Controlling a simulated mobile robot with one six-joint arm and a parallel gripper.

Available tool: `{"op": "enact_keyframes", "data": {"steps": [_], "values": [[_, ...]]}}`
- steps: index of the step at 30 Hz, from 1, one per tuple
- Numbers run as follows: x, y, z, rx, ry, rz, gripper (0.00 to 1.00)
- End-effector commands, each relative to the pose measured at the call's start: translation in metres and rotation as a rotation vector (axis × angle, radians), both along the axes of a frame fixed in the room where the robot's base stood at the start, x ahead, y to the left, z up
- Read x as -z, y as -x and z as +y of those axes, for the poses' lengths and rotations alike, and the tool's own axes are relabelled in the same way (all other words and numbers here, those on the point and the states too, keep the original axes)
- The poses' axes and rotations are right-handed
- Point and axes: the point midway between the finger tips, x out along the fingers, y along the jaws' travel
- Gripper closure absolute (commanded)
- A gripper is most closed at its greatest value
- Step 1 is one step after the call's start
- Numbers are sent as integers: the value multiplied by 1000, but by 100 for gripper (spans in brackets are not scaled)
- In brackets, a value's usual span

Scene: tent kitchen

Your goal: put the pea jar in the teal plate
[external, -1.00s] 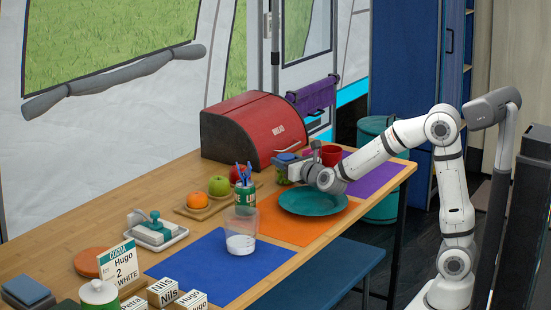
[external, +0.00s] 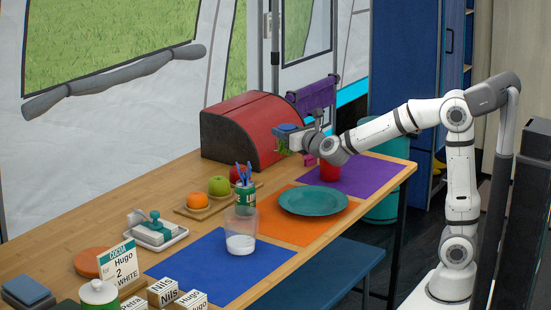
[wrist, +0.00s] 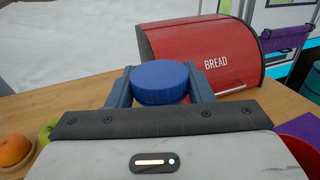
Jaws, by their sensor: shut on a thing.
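The pea jar (external: 283,147), with a blue lid and green contents, is in my gripper (external: 289,140). My gripper is shut on it and holds it raised above the table, in front of the bread box. In the wrist view the jar's round blue lid (wrist: 160,80) sits between the two fingers; the jar's body is mostly hidden beneath. The teal plate (external: 313,201) lies on the orange mat, below and to the right of the jar. It looks empty and is not seen in the wrist view.
The red bread box (external: 250,132) stands just behind the jar. A red mug (external: 330,171) stands on the purple mat beyond the plate. A holder with blue utensils (external: 245,197), a clear cup (external: 240,232) and a fruit board (external: 205,210) are left of the plate.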

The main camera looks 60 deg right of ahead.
Motion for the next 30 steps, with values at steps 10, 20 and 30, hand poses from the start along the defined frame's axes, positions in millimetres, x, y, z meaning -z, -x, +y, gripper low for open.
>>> {"op": "enact_keyframes", "data": {"steps": [10, 20, 30], "values": [[-12, 88, 73, -61, -3, -5, 82], [17, 119, 87, -70, 5, 6, 82], [59, 118, 86, -69, 3, 6, 82]]}}
